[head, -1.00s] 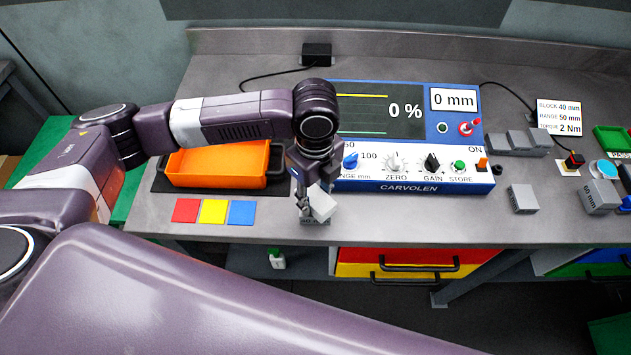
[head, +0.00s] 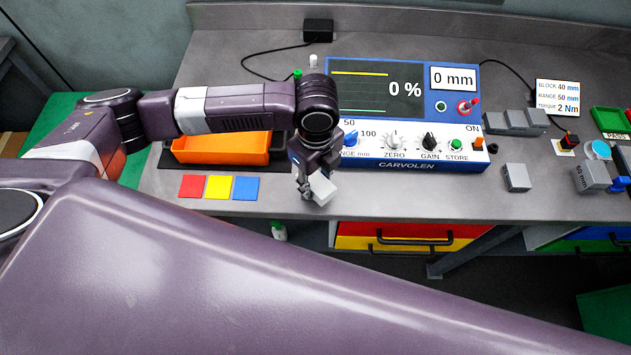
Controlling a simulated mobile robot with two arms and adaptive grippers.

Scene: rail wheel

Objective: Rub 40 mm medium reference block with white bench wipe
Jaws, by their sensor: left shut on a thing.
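My left gripper (head: 305,186) is over the front of the bench, its jaws pointing down. It is shut on the white bench wipe (head: 322,190), which shows as a small pale, tilted piece beside the fingers. The grey block that showed under the wipe a second ago is now hidden behind the wipe and fingers; I cannot read its label or tell whether the wipe touches it. Another grey block (head: 517,178) stands alone to the right with no readable label. My right gripper is not in view.
The blue gauge unit (head: 408,166) stands just behind and right of the gripper. An orange tray (head: 220,150) and red, yellow and blue squares (head: 218,187) lie left. Grey blocks (head: 515,122), a 60 mm block (head: 592,177) and a sign (head: 558,97) are right.

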